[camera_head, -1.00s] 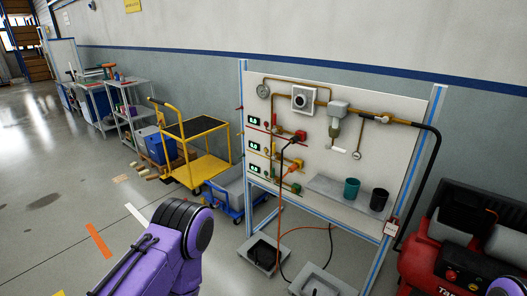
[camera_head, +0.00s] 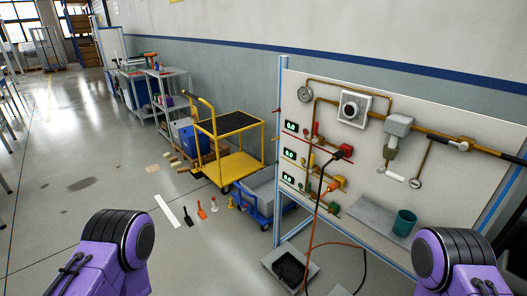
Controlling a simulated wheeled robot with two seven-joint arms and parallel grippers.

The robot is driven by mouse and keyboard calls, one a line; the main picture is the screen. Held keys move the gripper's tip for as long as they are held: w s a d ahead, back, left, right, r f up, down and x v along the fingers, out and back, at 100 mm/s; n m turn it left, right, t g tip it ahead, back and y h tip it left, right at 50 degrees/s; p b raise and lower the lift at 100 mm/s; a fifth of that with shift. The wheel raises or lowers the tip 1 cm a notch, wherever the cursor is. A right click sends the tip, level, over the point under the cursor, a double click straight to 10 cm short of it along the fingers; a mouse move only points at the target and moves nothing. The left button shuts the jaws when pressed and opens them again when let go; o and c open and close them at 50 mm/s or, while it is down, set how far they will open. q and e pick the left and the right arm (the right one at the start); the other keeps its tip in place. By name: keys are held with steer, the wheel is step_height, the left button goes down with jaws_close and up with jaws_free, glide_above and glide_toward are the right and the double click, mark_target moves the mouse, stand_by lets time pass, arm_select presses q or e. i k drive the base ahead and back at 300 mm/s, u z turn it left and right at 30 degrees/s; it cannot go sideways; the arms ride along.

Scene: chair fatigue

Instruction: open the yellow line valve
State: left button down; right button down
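A white upright panel (camera_head: 357,100) in a blue frame stands at the right with red, yellow and green lines, one above another. The yellow line's fitting (camera_head: 340,181) is in the middle row, with an orange plug (camera_head: 332,188) and an orange hose at it. A small yellow upright part (camera_head: 312,160), seemingly the valve handle, is left of it; its exact position is too small to tell. Purple links of my two arms show at the lower left and lower right. Both grippers are out of view, and neither arm visibly touches the panel.
Green displays (camera_head: 291,127) run down the panel's left side. A teal cup (camera_head: 404,222) stands on its grey shelf (camera_head: 370,217). A black-filled tray (camera_head: 290,268) and hoses lie below. A yellow cart (camera_head: 235,150) and blue dolly (camera_head: 262,200) stand left. Floor at left is mostly open.

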mark_target(311, 170)
steer(key=u, duration=0.15)
steer(key=i, duration=1)
steer(key=z, duration=0.7)
steer(key=i, duration=0.4)
steer(key=z, duration=0.25)
